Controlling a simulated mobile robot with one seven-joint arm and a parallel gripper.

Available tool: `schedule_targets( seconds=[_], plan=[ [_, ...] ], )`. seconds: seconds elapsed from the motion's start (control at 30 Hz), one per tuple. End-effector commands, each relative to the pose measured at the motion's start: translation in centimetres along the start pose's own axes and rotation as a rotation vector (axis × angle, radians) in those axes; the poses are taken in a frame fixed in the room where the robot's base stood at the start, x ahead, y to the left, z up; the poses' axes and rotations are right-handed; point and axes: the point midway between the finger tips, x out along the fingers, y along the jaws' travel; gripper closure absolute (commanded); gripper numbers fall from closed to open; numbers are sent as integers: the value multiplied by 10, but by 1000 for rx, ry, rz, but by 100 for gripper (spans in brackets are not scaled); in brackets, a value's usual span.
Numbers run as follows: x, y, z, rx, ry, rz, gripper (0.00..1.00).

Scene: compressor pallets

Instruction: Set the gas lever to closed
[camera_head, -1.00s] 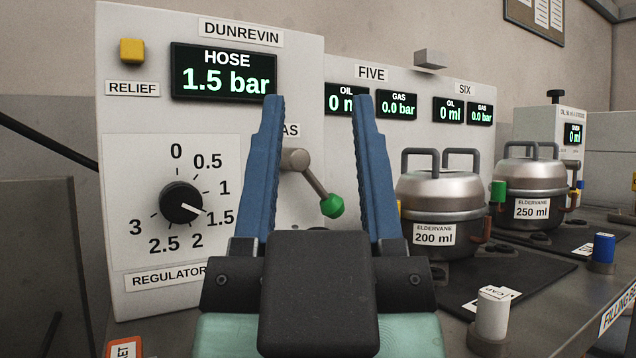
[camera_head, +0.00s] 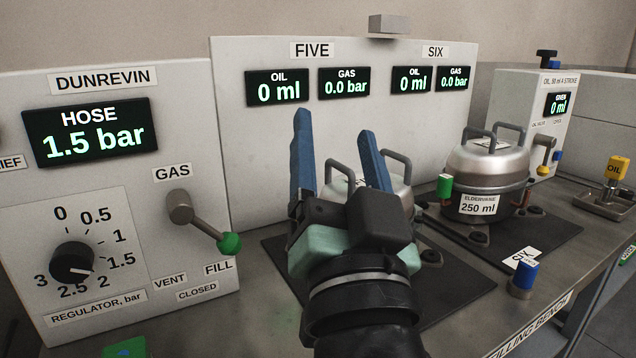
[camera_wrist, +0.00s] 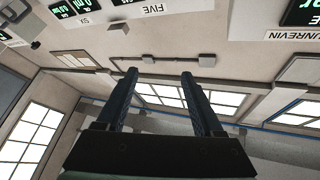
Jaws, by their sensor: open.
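The gas lever (camera_head: 205,228) is a grey rod on a round hub with a green knob (camera_head: 230,243), on the white Dunrevin panel (camera_head: 190,135) under the GAS label. The rod slants down and right, with its knob just above the FILL label (camera_head: 218,268). The VENT label (camera_head: 170,280) and CLOSED label (camera_head: 197,293) lie left of FILL. My gripper (camera_head: 336,125) is open, its blue fingers apart and pointing up, to the right of the lever and not touching it. In the wrist view the gripper (camera_wrist: 159,74) has nothing between its fingers; the lever is not seen there.
My gripper partly hides a steel pot (camera_head: 397,190) on a dark mat. Another pot, labelled 250 ml (camera_head: 488,175), stands further right. The regulator dial (camera_head: 72,262) is left of the lever. A blue-capped post (camera_head: 524,278) stands near the bench's front edge.

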Motion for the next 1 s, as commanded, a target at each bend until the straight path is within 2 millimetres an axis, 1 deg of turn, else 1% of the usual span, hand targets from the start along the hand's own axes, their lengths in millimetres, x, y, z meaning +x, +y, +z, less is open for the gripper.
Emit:
schedule_targets(
  seconds=[0.03,0.1,0.17,0.2,0.3,0.37,0.4,0.5,0.63,0.8,0.9,1.0],
  plan=[
    [13,2,5,104,-77,10,31],
    [19,9,26,269,-175,26,31],
    [21,14,44,417,-257,48,31],
    [20,17,56,519,-311,67,31],
    [14,22,82,779,-432,127,31],
    [7,23,95,939,-497,172,31],
    [2,23,103,1046,-537,202,31],
    [-14,22,117,1318,-621,292,31],
    [-40,16,127,1677,-699,420,31],
    [-74,5,125,2122,-738,584,31],
    [-90,0,120,2332,-733,658,31],
    [-102,-3,116,2488,-721,707,31]
  ],
)
